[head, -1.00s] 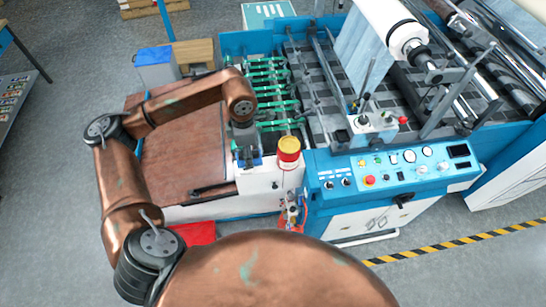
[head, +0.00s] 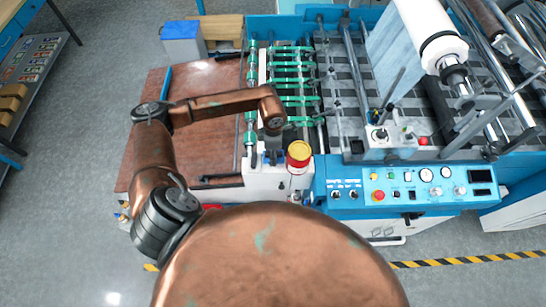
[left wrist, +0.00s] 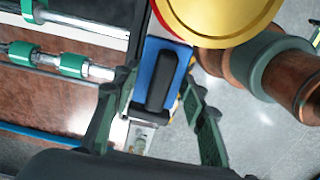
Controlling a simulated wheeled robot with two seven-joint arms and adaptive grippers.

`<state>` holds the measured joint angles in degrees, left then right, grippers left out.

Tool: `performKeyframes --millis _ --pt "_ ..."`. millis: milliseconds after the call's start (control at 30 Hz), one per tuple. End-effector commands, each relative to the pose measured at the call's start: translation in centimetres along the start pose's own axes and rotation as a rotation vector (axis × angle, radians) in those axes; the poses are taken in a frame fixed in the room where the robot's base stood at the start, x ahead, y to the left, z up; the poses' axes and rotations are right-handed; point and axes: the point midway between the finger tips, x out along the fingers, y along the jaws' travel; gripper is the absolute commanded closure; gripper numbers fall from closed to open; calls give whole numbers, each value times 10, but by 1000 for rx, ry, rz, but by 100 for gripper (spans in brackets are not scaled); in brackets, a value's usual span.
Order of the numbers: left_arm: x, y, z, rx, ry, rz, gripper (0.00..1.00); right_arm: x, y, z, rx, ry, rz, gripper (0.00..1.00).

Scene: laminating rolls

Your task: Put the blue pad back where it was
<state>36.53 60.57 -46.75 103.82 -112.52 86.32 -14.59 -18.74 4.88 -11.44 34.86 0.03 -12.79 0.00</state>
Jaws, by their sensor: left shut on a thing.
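The blue pad (left wrist: 151,60) has a black handle on top and shows between the fingers of my left gripper (left wrist: 158,85) in the left wrist view. My left gripper is shut on it. In the head view my left gripper (head: 272,152) points down over the white housing (head: 262,183), just left of the red can with a yellow lid (head: 299,155). The pad is mostly hidden by the gripper there. I cannot tell whether the pad touches the surface below it. My right gripper is not in view.
The can's yellow lid (left wrist: 225,15) is close beside the pad in the left wrist view. Green-ringed rollers (head: 291,75) lie behind the gripper. A blue control panel (head: 410,188) is at the right. A brown board (head: 195,150) lies at the left.

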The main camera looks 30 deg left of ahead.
Motion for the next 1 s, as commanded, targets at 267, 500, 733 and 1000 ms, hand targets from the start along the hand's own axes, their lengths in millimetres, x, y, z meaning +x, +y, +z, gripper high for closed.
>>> performKeyframes --millis 267,500,733,1000 --pt "23 -2 0 1 2 -3 85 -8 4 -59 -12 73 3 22" --pt "45 0 1 2 0 0 85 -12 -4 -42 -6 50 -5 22" --pt "47 0 1 2 1 0 85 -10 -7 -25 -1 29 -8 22" --pt "48 0 0 2 1 0 47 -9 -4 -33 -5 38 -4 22"
